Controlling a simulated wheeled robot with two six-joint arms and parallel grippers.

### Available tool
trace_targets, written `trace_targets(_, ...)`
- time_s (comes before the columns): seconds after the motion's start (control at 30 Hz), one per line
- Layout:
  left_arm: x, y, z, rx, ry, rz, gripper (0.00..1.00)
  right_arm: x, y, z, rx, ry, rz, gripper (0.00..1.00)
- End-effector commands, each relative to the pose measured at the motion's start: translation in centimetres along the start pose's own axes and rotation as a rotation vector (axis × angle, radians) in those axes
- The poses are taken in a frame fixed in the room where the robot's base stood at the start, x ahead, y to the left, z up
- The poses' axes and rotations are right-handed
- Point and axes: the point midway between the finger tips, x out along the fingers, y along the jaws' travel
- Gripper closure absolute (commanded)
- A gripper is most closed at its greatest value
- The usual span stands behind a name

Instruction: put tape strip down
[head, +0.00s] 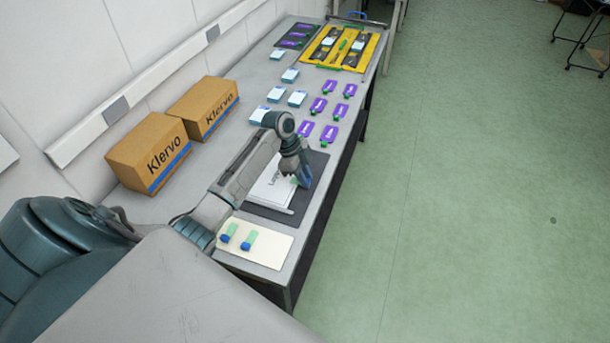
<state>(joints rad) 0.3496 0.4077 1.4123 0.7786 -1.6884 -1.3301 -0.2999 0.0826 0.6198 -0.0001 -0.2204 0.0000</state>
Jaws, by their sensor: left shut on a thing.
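My left gripper (300,181) reaches over the bench from the left and points down above a white sheet or booklet (268,190) with dark print. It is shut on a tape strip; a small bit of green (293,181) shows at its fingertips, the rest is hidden. The white item lies on a dark mat (270,214). Two more green tape strips with blue ends, one on the left (230,231) and one on the right (251,238), lie on a cream card (275,249) at the near end of the bench. My right gripper is not in view.
Two Klervo boxes, near (145,150) and far (200,105), stand along the wall. Several white-and-blue items and purple items with green ends (329,134) lie mid-bench. A yellow tray (313,57) and a dark purple-marked mat (296,36) are at the far end.

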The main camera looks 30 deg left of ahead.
Motion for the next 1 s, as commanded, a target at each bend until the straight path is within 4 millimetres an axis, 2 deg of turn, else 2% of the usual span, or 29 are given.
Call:
trace_targets(0.03, 0.1, 0.0, 0.0, 0.0, 0.0, 0.0, 0.77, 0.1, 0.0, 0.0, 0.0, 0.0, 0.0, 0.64)
trace_targets(0.13, 0.1, 0.0, 0.0, 0.0, 0.0, 0.0, 0.59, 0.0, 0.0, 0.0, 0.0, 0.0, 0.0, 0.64)
trace_targets(0.37, 0.1, 0.0, 0.0, 0.0, 0.0, 0.0, 0.59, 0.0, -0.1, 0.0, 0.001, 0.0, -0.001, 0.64)
trace_targets(0.53, -0.7, -0.1, 0.1, 0.0, -0.002, -0.002, 0.59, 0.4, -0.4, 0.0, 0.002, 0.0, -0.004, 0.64)
trace_targets(0.67, -2.8, -0.1, 0.2, 0.002, -0.004, -0.005, 0.59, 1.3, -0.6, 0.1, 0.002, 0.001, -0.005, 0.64)
trace_targets(1.0, -9.8, -0.1, 0.1, 0.001, -0.002, -0.003, 0.59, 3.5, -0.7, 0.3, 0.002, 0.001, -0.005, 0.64)
